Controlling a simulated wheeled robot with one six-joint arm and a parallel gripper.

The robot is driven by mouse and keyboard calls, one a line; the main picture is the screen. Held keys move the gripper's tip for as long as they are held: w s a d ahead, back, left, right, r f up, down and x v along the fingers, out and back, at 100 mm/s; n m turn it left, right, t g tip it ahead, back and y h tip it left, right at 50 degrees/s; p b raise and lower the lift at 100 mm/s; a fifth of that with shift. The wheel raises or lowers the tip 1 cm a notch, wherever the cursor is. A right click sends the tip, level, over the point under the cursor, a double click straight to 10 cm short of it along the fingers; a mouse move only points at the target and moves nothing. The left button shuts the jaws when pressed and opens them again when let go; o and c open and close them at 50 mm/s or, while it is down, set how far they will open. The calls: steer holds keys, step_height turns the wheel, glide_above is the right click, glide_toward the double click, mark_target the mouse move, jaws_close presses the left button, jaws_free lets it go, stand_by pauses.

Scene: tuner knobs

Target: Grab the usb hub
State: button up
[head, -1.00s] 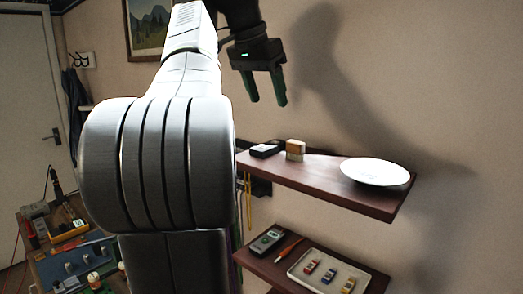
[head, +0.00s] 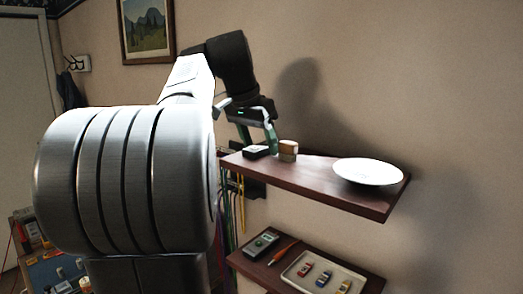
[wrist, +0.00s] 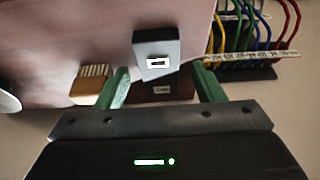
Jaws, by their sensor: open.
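A small dark box (head: 256,151), which looks like the usb hub, sits near the left end of the upper shelf. In the wrist view it is a grey box (wrist: 157,48) with a white port-like mark on its face. My gripper (head: 260,138) is open just above and behind it in the head view. In the wrist view the green fingertips (wrist: 161,72) stand apart to either side of the box's near end, with no visible grip on it. A dark brown piece with a small label (wrist: 165,89) shows between the fingers; I cannot tell what it is.
A tan brush-like block (head: 288,149) stands right beside the box. A white plate (head: 368,171) lies at the shelf's right end. Coloured cables hang on a rack (wrist: 245,73) by the left end. A lower shelf holds a tray (head: 322,275) and a meter (head: 261,243).

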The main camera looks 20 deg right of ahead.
steer(key=c, duration=1)
steer(key=shift+c, duration=0.4)
steer(key=shift+r, duration=0.1)
